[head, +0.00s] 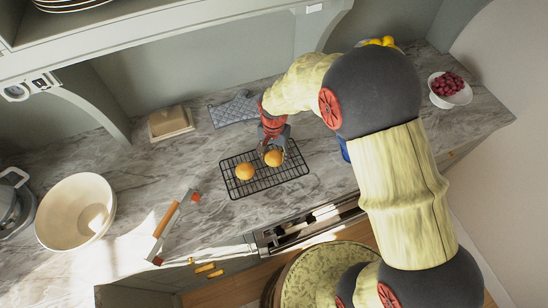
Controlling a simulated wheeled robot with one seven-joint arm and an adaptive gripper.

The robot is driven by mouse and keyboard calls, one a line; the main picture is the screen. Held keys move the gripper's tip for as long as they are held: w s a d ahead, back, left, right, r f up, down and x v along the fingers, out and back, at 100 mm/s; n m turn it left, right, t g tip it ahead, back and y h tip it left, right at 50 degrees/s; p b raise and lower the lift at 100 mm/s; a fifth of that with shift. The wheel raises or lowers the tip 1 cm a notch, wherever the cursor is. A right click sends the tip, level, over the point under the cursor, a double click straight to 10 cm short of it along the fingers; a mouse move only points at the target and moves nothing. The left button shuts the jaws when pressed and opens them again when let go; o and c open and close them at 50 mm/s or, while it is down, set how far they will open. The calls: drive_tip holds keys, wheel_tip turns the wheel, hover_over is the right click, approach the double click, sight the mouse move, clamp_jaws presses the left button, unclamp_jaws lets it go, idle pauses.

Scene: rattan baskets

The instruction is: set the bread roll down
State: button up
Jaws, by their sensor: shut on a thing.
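My gripper (274,146) is over the right half of a black wire cooling rack (265,184) on the marble counter. It is shut on a golden bread roll (273,158), which shows just below the fingers. I cannot tell whether this roll touches the rack or is a little above it. A second bread roll (244,171) sits on the left half of the rack, apart from my gripper. The fingers are small in this view and partly hidden by the wrist.
A grey oven mitt (234,109) and a butter dish (170,122) lie behind the rack. A bowl of red berries (449,90) stands far right. A blue thing beside the rack is mostly hidden by my arm.

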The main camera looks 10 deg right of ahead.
drive_tip(key=shift+f, duration=0.85)
drive_tip(key=shift+f, duration=0.2)
drive_tip(key=o, duration=0.9)
drive_tip(key=shift+r, duration=0.2)
